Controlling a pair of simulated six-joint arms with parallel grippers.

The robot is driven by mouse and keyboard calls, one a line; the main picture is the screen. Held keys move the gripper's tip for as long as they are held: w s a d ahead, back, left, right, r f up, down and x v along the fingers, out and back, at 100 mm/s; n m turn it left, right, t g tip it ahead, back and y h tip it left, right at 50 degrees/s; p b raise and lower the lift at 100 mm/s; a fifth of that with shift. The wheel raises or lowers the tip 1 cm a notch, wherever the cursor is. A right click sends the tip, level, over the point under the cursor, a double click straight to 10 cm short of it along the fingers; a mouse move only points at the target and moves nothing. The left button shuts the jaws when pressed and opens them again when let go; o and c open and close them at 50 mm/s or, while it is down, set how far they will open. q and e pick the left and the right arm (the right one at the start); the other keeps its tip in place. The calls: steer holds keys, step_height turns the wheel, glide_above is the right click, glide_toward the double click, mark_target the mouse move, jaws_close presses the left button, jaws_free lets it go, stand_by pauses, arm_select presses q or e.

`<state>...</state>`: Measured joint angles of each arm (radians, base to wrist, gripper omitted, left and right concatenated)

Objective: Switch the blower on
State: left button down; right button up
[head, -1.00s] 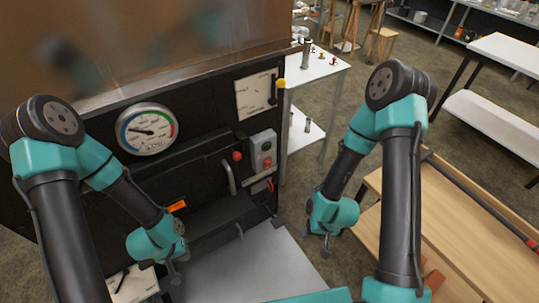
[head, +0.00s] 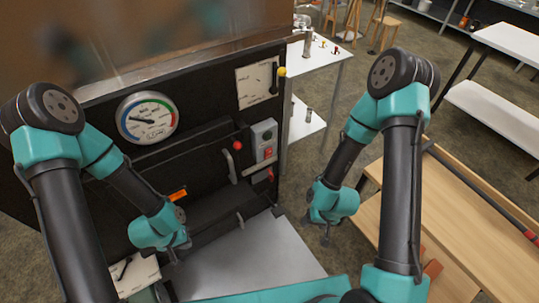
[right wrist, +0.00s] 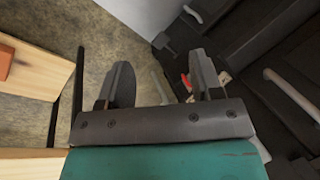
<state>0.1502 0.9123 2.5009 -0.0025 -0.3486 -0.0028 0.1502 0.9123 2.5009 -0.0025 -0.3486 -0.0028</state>
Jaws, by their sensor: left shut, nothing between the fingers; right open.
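A grey switch box (head: 264,140) with a dark button above and a red button below is mounted on the right part of the black evaporator front. My right gripper (head: 326,238) is open and empty, to the right of and lower in the picture than the box, apart from it. In the right wrist view its two fingers (right wrist: 160,82) are spread, with nothing held between them. My left gripper (head: 178,250) is shut and empty, low in front of the evaporator, left of the box.
A round gauge (head: 147,118) and a red-knobbed lever (head: 236,147) are on the evaporator front. A yellow-knobbed lever (head: 281,73) is above the box. A metal sheet (head: 245,262) lies below. A wooden bench (head: 450,230) stands at the right.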

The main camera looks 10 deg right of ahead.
steer(key=shift+c, duration=0.3)
